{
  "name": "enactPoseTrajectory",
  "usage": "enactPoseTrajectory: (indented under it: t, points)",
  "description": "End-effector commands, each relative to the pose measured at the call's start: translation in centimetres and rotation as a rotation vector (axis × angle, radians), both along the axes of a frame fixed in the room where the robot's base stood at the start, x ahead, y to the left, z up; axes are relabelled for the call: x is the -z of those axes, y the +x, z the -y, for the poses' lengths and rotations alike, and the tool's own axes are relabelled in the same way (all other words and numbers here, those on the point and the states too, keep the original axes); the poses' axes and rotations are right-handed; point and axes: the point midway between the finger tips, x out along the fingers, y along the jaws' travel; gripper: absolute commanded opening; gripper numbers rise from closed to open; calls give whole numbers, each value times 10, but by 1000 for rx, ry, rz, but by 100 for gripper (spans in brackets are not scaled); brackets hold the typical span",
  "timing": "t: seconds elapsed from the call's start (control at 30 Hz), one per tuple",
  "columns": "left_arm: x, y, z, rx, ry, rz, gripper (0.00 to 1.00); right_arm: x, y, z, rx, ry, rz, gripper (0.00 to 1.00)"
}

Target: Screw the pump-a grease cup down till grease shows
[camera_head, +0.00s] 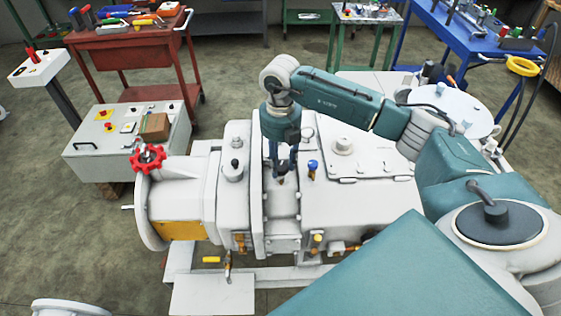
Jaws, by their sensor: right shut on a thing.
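The white pump (325,205) fills the middle of the view, with a red handwheel (148,158) at its left end. My right arm reaches in from the right. My right gripper (281,170) points straight down over the middle of the pump's top. Its fingers are shut on a small dark fitting, seemingly the grease cup (282,181), which is mostly hidden between the fingertips. I cannot see any grease there. My left gripper is not in view.
A blue-capped fitting (313,166) stands just right of my gripper, and a dark-topped knob (235,170) stands to its left. A grey control box (90,145) and a red tool cart (110,42) are behind at left. A blue bench (470,38) is at back right.

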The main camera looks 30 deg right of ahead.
Motion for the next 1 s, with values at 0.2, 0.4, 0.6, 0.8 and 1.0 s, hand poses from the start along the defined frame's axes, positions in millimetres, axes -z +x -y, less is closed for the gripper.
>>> enactPoseTrajectory:
  t: [0.2,0.4,0.6,0.8,1.0]
  points:
    - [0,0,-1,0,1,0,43,-6,6,4,7,-5,20,53]
    - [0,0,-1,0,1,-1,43,-3,4,3,4,-4,12,53]
    - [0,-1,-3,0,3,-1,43,-14,3,2,3,-3,11,53]
    - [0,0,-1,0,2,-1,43,-54,5,3,2,-3,15,53]
    - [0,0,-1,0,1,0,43,-95,5,3,5,-3,16,53]
